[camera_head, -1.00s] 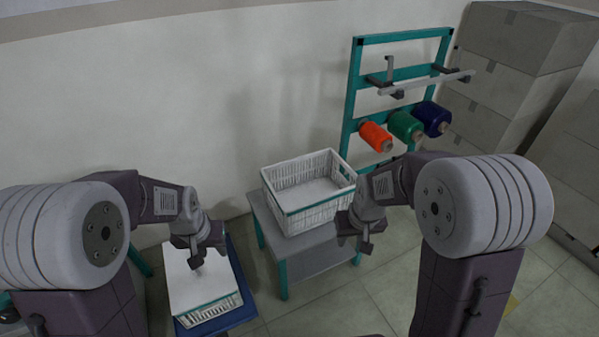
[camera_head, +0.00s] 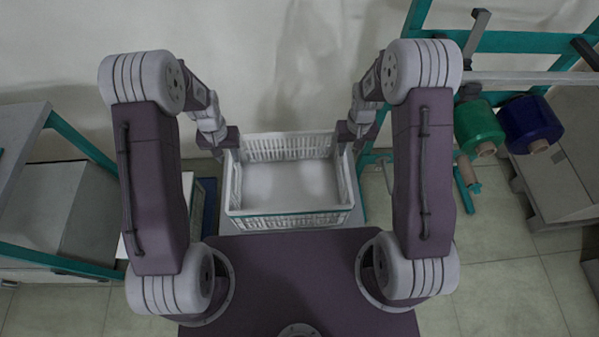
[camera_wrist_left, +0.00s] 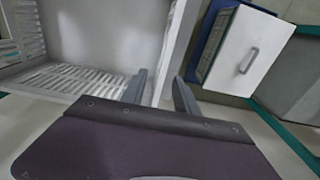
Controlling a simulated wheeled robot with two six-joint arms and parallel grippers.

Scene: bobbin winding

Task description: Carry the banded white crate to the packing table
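The white crate with a teal band (camera_head: 290,222) stands upright and looks empty in the head view. It rests on a small grey table, mostly hidden under it. My left gripper (camera_head: 229,140) is at the crate's left wall, near the far corner. In the left wrist view its two fingers (camera_wrist_left: 161,88) stand apart on either side of the crate wall (camera_wrist_left: 172,50), with a visible gap. My right gripper (camera_head: 346,134) is at the right wall, near its far corner. Its fingers are too small to tell whether they grip. No packing table can be made out for sure.
A white box with a handle (camera_wrist_left: 240,50) stands on a blue surface beside the crate in the left wrist view. A teal-framed rack with green (camera_head: 478,127) and blue (camera_head: 530,122) bobbins stands at right. A teal-legged table (camera_head: 20,150) is at left. Floor at lower right is clear.

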